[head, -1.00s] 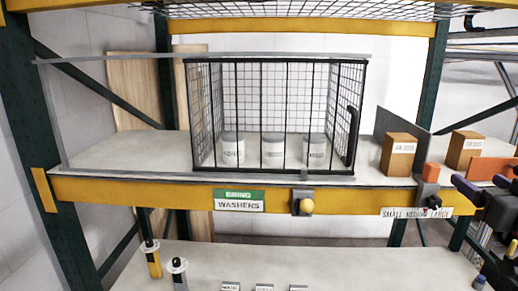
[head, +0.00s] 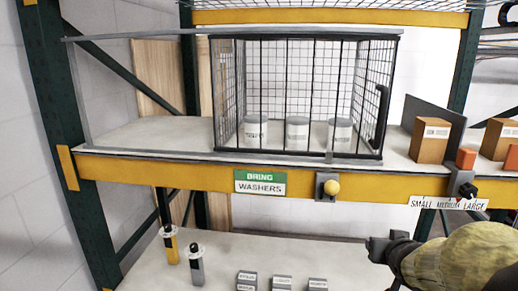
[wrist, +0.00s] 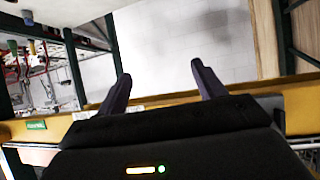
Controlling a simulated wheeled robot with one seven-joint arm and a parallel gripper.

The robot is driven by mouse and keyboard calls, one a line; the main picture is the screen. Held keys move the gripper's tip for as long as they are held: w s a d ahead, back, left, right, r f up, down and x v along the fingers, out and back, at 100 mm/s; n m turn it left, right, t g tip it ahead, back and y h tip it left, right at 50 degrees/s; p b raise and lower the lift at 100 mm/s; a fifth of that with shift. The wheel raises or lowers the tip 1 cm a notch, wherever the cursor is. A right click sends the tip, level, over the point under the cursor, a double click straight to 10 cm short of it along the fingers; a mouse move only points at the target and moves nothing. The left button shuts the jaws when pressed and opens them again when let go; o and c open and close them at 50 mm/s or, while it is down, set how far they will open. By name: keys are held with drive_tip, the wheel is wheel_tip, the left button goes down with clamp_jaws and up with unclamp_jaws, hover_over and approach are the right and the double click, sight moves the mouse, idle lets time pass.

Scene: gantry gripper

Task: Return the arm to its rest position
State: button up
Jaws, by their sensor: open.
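My gripper (wrist: 160,70) shows in the wrist view with its two dark fingers spread apart and nothing between them. Beyond the fingers are a yellow beam and a pale wall. In the head view, part of my arm shows at the lower right, in front of the shelf and below its beam. The fingers cannot be made out clearly there.
A wire cage (head: 300,95) with three white canisters stands on the shelf (head: 130,125). A yellow knob (head: 332,187) and a green-and-white washers sign (head: 260,183) are on the beam. Cardboard boxes (head: 430,140) stand right. Two bottle-like items (head: 196,265) and small boxes are below.

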drive_tip(key=s+a+f+n+g+y+b, duration=0.1)
drive_tip(key=s+a+f+g, duration=0.3)
drive_tip(key=a+f, duration=0.5)
drive_tip(key=s+a+f+n+g+y+b, duration=0.2)
drive_tip(key=s+a+f, duration=0.4)
drive_tip(key=a+f, duration=0.3)
drive_tip(key=shift+s+a+f+n+g+y, duration=0.3)
drive_tip(key=shift+a+n+g+y, duration=0.25)
drive_tip(key=shift+a+g, duration=0.4)
drive_tip(key=shift+d, duration=0.15)
